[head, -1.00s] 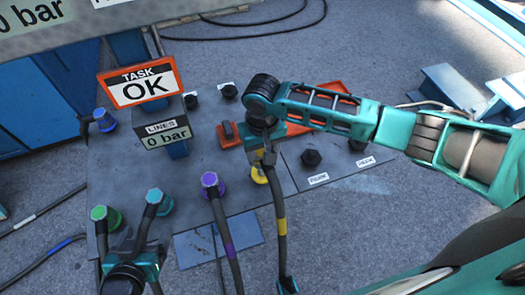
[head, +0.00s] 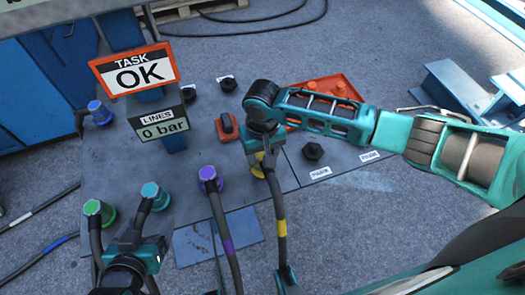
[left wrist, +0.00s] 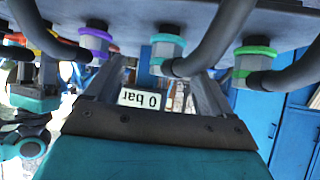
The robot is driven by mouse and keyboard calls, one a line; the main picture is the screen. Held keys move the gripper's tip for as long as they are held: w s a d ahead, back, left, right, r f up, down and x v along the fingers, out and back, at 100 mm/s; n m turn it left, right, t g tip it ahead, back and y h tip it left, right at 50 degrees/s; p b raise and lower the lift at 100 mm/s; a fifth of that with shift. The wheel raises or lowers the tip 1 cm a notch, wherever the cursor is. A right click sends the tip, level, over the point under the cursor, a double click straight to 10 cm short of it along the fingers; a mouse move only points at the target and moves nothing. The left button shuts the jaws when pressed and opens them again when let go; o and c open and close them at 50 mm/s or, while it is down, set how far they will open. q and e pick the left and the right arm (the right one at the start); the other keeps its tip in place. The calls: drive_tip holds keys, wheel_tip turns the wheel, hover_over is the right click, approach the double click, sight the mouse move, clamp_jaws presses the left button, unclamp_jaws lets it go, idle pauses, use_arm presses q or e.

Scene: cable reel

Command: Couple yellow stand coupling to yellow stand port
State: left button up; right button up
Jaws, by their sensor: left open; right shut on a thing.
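My right gripper (head: 264,155) is shut on the yellow stand coupling, over the right part of the grey panel in the head view. Its dark hose with a yellow band (head: 281,228) hangs toward the front. A yellow ring (head: 258,171) shows just under the jaws. The jaws cover most of it, so I cannot tell coupling from port there, or whether they are seated. My left gripper (head: 143,250) is open, in front of the green and teal couplings. In the left wrist view its jaws (left wrist: 155,92) have only empty space between them.
Green (head: 98,211), teal (head: 154,195), purple (head: 209,178) and blue (head: 98,111) couplings with hoses sit on the panel (head: 130,165). The sign reads OK (head: 136,75); the lines display (head: 161,126) reads 0 bar. An orange-red handle (head: 227,126) and black park port (head: 313,151) flank my right gripper.

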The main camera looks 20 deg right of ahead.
use_arm(q)
drive_tip(key=shift+r, duration=0.3)
use_arm(e)
drive_tip(key=shift+r, duration=0.1)
use_arm(q)
drive_tip(key=shift+r+p, duration=0.5)
drive_tip(key=shift+p, duration=0.15)
drive_tip(key=shift+f, duration=0.15)
use_arm(e)
drive_tip(key=shift+f, duration=0.5)
use_arm(q)
drive_tip(key=shift+f, duration=0.1)
use_arm(e)
drive_tip(key=o, duration=1.2)
drive_tip(key=shift+o, duration=0.2)
wheel_tip(320, 180, up, 3)
drive_tip(key=shift+r+p, duration=0.1)
drive_tip(key=shift+p, duration=0.3)
use_arm(q)
drive_tip(key=shift+s+a+r+y+p, duration=0.35)
drive_tip(key=shift+a+r+p, duration=0.25)
drive_tip(key=shift+r+p, duration=0.3)
use_arm(e)
wheel_tip(320, 180, up, 10)
